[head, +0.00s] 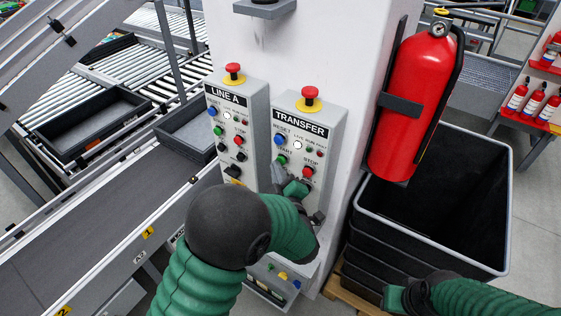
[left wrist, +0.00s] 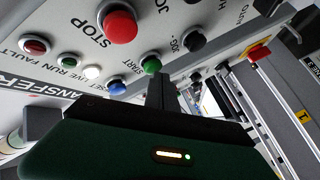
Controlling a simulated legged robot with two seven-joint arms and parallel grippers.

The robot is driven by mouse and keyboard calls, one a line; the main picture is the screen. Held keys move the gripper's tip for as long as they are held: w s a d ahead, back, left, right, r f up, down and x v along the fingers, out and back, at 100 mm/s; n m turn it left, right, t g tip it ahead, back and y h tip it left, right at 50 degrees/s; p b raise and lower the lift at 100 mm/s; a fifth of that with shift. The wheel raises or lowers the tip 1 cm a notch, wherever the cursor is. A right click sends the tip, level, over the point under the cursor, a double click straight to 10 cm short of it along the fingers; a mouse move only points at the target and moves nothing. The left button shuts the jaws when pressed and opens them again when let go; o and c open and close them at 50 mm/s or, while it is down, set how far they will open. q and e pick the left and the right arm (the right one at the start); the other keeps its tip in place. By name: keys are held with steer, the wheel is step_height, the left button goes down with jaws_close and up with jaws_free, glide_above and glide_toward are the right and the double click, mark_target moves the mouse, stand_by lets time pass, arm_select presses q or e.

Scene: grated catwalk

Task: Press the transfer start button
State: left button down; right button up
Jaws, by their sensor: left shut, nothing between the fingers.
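The TRANSFER panel (head: 318,118) is a grey box on a white column. Its green START button (head: 281,160) sits at the left, below the blue RESET button (head: 280,140) and left of the red STOP button (head: 308,171). My left gripper (head: 280,172) is shut and empty, its tip just below the START button. In the left wrist view the closed fingers (left wrist: 161,88) point at the green START button (left wrist: 152,66); I cannot tell whether they touch it. My right gripper (head: 394,299) is at the bottom right, away from the panel, its fingers unclear.
The similar LINE A panel (head: 227,95) stands close on the left. A red emergency knob with a yellow collar (head: 310,96) tops the TRANSFER panel. Conveyors (head: 95,210) fill the left.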

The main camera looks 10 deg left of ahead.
arm_select(q)
steer(key=shift+w+d, duration=0.25)
steer(key=shift+w, duration=0.35)
stand_by(0.5)
steer(key=shift+s, duration=0.15)
steer(key=shift+s+a+b, duration=0.2)
steer(key=shift+s, duration=0.3)
steer(key=shift+s+a+b, duration=0.15)
steer(key=shift+s+a, duration=0.05)
steer(key=shift+s, duration=0.3)
